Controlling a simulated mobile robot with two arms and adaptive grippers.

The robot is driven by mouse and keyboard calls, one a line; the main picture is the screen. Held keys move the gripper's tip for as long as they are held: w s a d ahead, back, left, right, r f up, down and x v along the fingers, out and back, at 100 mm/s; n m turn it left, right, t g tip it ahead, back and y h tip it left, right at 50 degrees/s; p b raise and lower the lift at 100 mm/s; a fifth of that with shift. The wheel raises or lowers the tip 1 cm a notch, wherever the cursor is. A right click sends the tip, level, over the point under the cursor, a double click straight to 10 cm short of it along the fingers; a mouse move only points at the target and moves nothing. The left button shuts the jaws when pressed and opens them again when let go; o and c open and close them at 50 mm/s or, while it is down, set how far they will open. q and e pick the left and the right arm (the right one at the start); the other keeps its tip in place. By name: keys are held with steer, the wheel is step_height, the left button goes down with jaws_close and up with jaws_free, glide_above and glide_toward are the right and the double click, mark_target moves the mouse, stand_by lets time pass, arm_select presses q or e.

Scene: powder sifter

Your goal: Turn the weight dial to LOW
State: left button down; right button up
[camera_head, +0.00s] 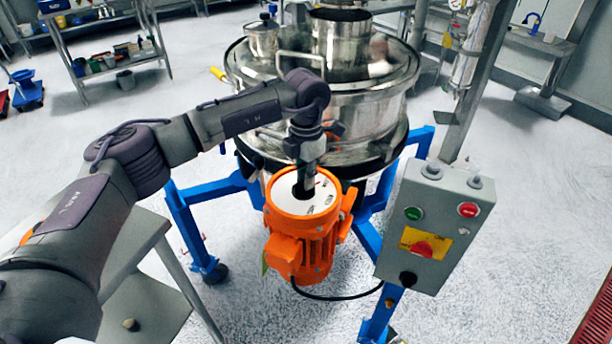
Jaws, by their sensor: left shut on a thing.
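The orange motor (305,235) hangs on the front of the steel sifter (360,100), between blue legs. Its top is a white dial face (302,197) with small dark markings, too small to read. My left arm reaches in from the left and points down at the motor. My left gripper (305,188) is at the middle of the dial face, shut on the dark dial knob there. The gripper and wrist hide most of the knob, so its setting cannot be told. My right gripper is not in view.
A grey control box (432,225) with green, red and yellow-backed buttons stands just right of the motor. A black cable (340,297) loops below the motor. A grey table (140,250) is at the lower left, under my left arm. Shelves (105,55) stand far behind.

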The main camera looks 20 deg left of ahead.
arm_select(q)
steer(key=c, duration=1.2)
jaws_free()
steer(key=shift+o, duration=0.2)
step_height(320, 180, up, 12)
